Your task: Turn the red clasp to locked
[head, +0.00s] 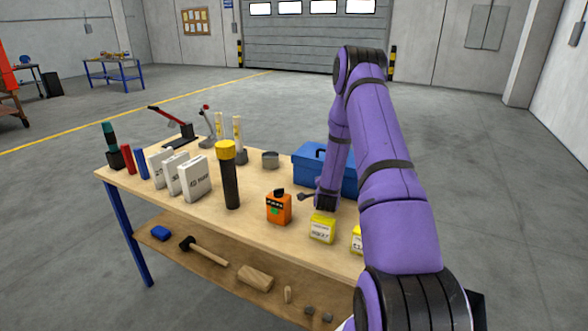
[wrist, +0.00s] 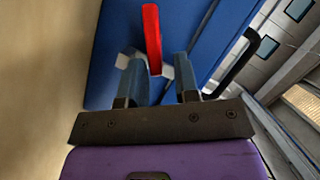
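The red clasp (wrist: 152,35) is a narrow bar on the side of the blue toolbox (wrist: 100,82). Its lower end shows between the tips of my gripper (wrist: 160,66), with a gap to the right finger; I cannot tell whether it touches the left one. The gripper is open. In the head view the blue toolbox (head: 308,168) stands on the workbench, partly behind my arm. The clasp and my fingertips cannot be made out there.
A black handle (wrist: 238,62) shows at the right in the wrist view. On the workbench (head: 262,228) stand an orange bottle (head: 279,208), a yellow box (head: 322,229), a yellow-capped black cylinder (head: 230,180) and white boxes (head: 195,180). The toolbox is close to the bottle.

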